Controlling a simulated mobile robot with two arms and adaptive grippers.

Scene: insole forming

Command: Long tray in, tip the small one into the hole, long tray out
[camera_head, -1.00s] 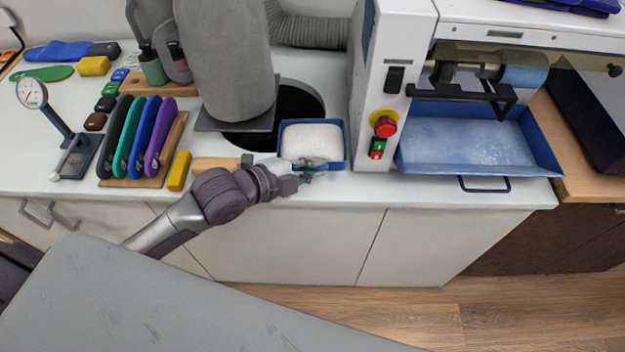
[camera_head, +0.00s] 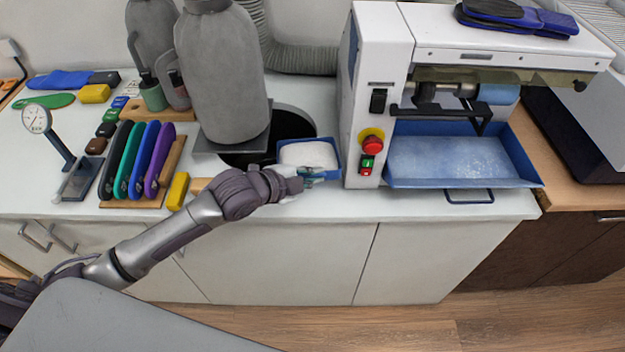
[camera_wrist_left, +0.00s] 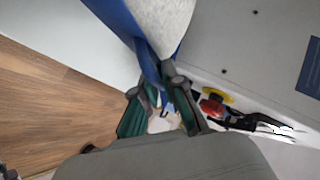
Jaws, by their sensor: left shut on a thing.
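The small blue tray (camera_head: 333,161), filled with white powder, is at the counter's front, just right of the round dark hole (camera_head: 290,122) and left of the machine. My left gripper (camera_head: 316,176) is shut on the tray's front edge. In the left wrist view the fingers (camera_wrist_left: 165,98) close on the tray's blue part, with its wall (camera_wrist_left: 112,18) and white contents above. The tray looks about level; I cannot tell whether it touches the counter. The long blue tray (camera_head: 528,152) sits under the machine's roller, with pale dust on its floor. My right gripper is not in view.
A grey cylinder (camera_head: 220,75) on a square plate stands at the hole's left rim. The white machine (camera_head: 372,60) with its red button (camera_head: 372,145) stands close to the right of the small tray. Coloured insoles in a rack (camera_head: 172,160) and a yellow block (camera_head: 178,191) are left.

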